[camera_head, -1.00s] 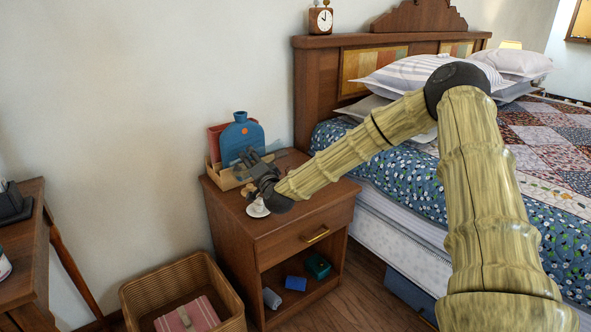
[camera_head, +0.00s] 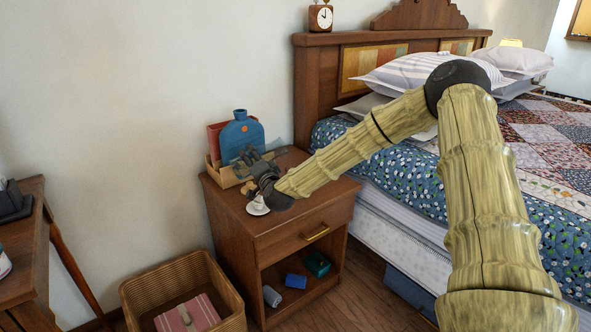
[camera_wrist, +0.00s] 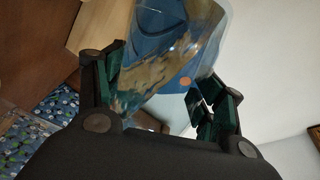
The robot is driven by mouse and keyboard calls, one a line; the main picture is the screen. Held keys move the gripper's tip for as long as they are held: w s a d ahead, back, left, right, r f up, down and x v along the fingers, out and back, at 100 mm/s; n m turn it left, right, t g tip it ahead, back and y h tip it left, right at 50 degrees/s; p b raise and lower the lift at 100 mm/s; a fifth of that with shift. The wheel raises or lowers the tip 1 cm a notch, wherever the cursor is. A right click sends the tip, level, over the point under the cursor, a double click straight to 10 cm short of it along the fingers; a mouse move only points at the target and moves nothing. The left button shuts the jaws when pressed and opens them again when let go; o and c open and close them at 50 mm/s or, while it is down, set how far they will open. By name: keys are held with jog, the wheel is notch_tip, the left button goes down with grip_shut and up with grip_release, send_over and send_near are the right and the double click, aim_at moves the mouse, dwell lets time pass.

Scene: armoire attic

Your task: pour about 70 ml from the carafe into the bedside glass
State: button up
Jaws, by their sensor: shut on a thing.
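My gripper (camera_wrist: 160,100) is shut on a clear carafe (camera_wrist: 165,62), which shows between the dark green finger pads in the wrist view. The carafe is see-through with tan and blue showing in it; its liquid level cannot be read. In the head view, my gripper (camera_head: 252,166) is over the back left of the nightstand (camera_head: 300,212), in front of the blue bottle-shaped thing. The carafe is hard to make out there. A faint clear shape (camera_head: 276,146) stands right of the blue thing; I cannot tell whether it is the bedside glass.
A blue bottle-shaped thing (camera_head: 241,134) stands in a wooden tray (camera_head: 222,177) right behind my gripper. A small white cup and saucer (camera_head: 257,207) sit near the nightstand's left edge. The bed (camera_head: 410,195) is to the right, and a wicker basket (camera_head: 150,290) is on the floor. The nightstand's front right top is bare.

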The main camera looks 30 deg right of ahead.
jog(key=shift+r+p, duration=0.25)
jog(key=shift+p, duration=0.1)
jog(key=p, duration=0.1)
jog(key=n+p, duration=0.1)
jog(key=shift+d+r+n+g+p, duration=0.15)
jog(key=shift+r+n+g+p, duration=0.15)
jog(key=shift+r+p, duration=0.05)
jog(key=n+p, duration=0.1)
jog(key=f+p, duration=0.1)
jog(key=shift+s+d+n+g+p, duration=0.25)
jog(key=shift+d+n+g+p, duration=0.05)
jog(key=shift+d+n+p, duration=0.1)
jog(key=shift+s+d+r+n+p, duration=0.2)
jog(key=shift+n+p, duration=0.5)
jog(key=shift+p, duration=0.55)
jog(key=shift+w+a+n+g+p, duration=0.15)
jog(key=shift+n+g+p, duration=0.3)
jog(key=shift+p, duration=0.45)
jog(key=n+p, duration=0.2)
jog(key=shift+f+g+h+p, duration=0.1)
jog(key=shift+g+h+p, duration=0.25)
jog(key=shift+h, duration=0.05)
jog(key=shift+d+f+n+g+h+p, duration=0.1)
jog(key=shift+f+n+g+h+p, duration=0.2)
jog(key=shift+n+p, duration=0.4)
jog(key=shift+d+f+n+g+h+p, duration=0.15)
jog(key=shift+n+g+h+p, duration=0.15)
jog(key=shift+n+p, duration=0.4)
